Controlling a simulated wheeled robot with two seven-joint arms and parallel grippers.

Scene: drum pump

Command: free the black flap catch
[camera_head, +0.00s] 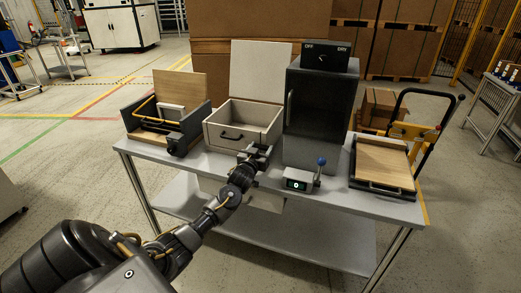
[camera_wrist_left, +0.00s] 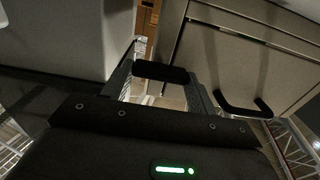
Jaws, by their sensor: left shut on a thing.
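My left gripper (camera_head: 258,154) reaches in over the front edge of the table, just right of the black drawer handle (camera_head: 231,135). In the left wrist view my left gripper (camera_wrist_left: 163,82) is shut on a small black bar (camera_wrist_left: 162,72) between its fingertips. The bar looks like the black flap catch, though its mounting is hidden. In the head view the gripper covers it. A pale panel (camera_head: 268,201) hangs below the table edge under the gripper. The curved drawer handle also shows in the left wrist view (camera_wrist_left: 243,107), apart from the fingers. My right gripper is out of view.
The cream drawer box (camera_head: 262,137) has its lid (camera_head: 257,72) raised. A dark cabinet (camera_head: 318,115) stands close right of the gripper, with a blue-knobbed lever box (camera_head: 297,184) before it.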

